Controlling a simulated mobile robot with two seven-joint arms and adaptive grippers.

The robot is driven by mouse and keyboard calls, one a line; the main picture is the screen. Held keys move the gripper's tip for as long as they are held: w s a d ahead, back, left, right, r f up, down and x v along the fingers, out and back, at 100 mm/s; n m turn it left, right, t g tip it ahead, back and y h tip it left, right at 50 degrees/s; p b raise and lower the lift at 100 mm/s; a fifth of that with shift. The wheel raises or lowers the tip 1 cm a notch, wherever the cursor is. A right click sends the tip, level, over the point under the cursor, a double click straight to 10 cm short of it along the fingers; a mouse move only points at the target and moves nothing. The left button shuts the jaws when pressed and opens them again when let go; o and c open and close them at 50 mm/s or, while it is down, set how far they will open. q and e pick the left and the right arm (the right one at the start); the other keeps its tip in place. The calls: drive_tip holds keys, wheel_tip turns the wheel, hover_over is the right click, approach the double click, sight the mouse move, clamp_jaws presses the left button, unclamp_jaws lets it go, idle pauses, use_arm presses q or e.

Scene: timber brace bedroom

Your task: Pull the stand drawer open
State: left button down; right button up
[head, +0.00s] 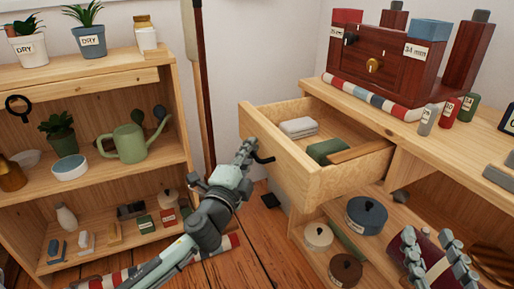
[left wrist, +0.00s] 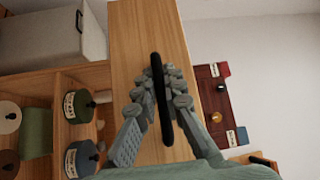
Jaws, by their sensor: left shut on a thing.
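The stand drawer (head: 290,165) is of pale wood and stands well out from the stand (head: 405,128), its inside showing. Its black handle (head: 264,159) is on the front face. My left gripper (head: 248,152) is at this handle. In the left wrist view the dark handle bar (left wrist: 158,85) runs between the fingers of my left gripper (left wrist: 162,100), which are shut on it. The wooden drawer front (left wrist: 135,35) lies just behind. My right gripper (head: 436,262) shows at the lower right with its fingers apart, in front of the stand's lower part, away from the drawer.
Folded grey cloth (head: 299,127), a green item (head: 328,150) and a wooden piece lie in the drawer. A dark red box (head: 375,62) and small bottles stand on the stand top. Round lidded pots (head: 366,215) stand below. A shelf (head: 100,82) with plants is at left.

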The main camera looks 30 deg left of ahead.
use_arm(q)
drive_tip(key=shift+f, duration=0.15)
drive_tip(key=c, duration=1.9)
unclamp_jaws()
drive_tip(key=shift+s, duration=0.1)
drive_tip(key=s, duration=0.4)
drive_tip(key=s+d+f, duration=0.1)
drive_tip(key=s, duration=0.6)
drive_tip(key=shift+s+d+f, duration=0.15)
drive_tip(key=shift+s+d, duration=0.15)
drive_tip(key=shift+s, duration=0.1)
